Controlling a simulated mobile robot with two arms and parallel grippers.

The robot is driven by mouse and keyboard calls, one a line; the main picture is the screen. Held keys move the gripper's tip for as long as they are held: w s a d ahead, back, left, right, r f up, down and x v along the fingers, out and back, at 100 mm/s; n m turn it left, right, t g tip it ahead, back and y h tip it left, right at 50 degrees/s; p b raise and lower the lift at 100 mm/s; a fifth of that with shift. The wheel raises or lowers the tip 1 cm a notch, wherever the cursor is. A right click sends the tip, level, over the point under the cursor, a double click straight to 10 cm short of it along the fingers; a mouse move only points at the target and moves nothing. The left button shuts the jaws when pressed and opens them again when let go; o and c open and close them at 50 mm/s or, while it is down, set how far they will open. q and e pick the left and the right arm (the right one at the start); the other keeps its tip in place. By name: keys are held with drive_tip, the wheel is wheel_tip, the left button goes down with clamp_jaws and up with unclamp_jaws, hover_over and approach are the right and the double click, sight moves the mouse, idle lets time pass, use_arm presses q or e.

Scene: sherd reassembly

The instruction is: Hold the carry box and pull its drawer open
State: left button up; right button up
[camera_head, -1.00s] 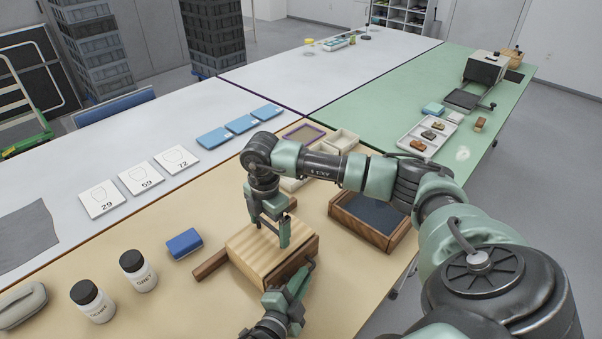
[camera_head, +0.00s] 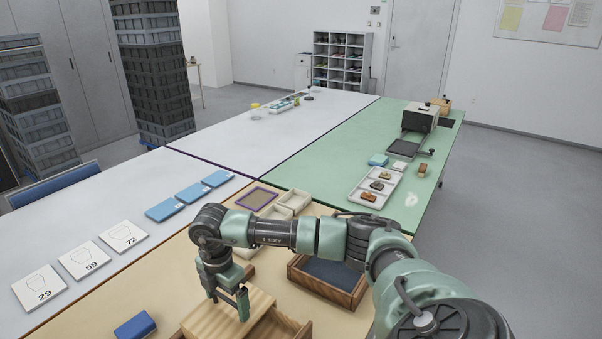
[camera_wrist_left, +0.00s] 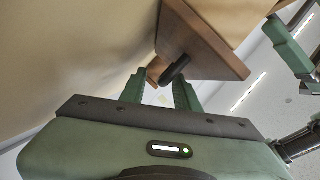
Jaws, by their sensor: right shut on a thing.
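The carry box (camera_head: 222,318), light striped wood, stands on the tan table at the bottom of the head view, its lower part cut off by the frame. My right gripper (camera_head: 229,297) is shut on its top from above. The drawer (camera_head: 283,328) shows as a brown-edged open tray on the box's right side, standing out from it. My left gripper (camera_wrist_left: 158,93) is outside the head view. In the left wrist view its fingers are apart, close to the drawer's brown front (camera_wrist_left: 197,42) and dark handle (camera_wrist_left: 175,68). They do not visibly clamp the handle.
An open wooden tray with dark lining (camera_head: 329,276) stands right of the box. Pale trays (camera_head: 293,201) lie behind my right arm. A blue block (camera_head: 135,327) and numbered cards (camera_head: 85,260) lie left. The green table holds a sherd tray (camera_head: 375,188).

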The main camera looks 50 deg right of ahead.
use_arm(q)
drive_tip(key=shift+r, duration=0.1)
use_arm(e)
drive_tip(key=shift+w+r, duration=0.1)
use_arm(q)
drive_tip(key=v, duration=1.2)
use_arm(e)
drive_tip(key=o, duration=1.8)
drive_tip(key=shift+c, duration=0.2)
use_arm(q)
drive_tip(key=shift+f+b, duration=0.6)
drive_tip(key=shift+f, duration=0.1)
use_arm(e)
wheel_tip(320, 180, up, 8)
drive_tip(key=shift+f, duration=0.1)
